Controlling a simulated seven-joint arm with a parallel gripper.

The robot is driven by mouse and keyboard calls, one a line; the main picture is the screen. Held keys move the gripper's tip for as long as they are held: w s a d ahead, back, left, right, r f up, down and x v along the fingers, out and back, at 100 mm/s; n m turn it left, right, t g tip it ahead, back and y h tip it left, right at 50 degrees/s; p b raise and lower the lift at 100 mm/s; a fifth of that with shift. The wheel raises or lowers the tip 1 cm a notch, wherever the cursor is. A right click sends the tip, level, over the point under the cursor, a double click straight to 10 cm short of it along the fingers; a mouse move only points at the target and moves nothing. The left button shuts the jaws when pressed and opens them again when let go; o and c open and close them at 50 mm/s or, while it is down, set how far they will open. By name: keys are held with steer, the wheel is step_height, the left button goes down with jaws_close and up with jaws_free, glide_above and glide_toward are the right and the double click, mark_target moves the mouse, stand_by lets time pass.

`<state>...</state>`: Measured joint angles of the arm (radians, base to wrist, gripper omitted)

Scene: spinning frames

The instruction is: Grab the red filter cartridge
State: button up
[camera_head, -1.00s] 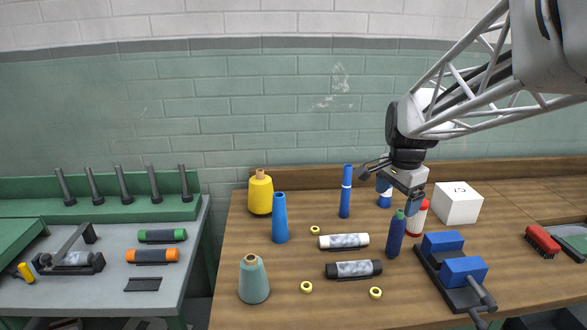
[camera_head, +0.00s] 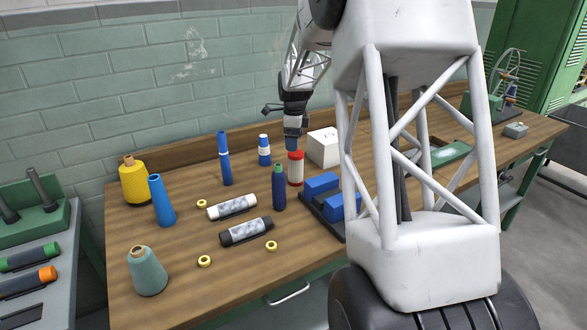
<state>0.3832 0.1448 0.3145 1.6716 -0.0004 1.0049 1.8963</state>
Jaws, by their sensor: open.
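The red filter cartridge (camera_head: 295,169) is most likely the upright white cylinder with red ends. It stands on the wooden bench, between a dark blue bottle with a green top and the white box.
The dark blue bottle (camera_head: 279,187) stands close in front left, the white box (camera_head: 324,147) behind right. A blue-blocked vise (camera_head: 323,196) lies in front right.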

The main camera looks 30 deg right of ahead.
mark_target(296, 158)
steer(key=shift+w+d+f+m, duration=0.3)
steer(key=shift+w+d+f, duration=0.2)
steer(key=shift+d, duration=0.15)
steer(key=shift+f, duration=1.25)
steer(key=shift+f, duration=0.1)
steer(key=shift+a+f, duration=0.1)
steer(key=shift+f, duration=2.4)
steer(key=shift+c, duration=0.5)
steer(key=c, duration=1)
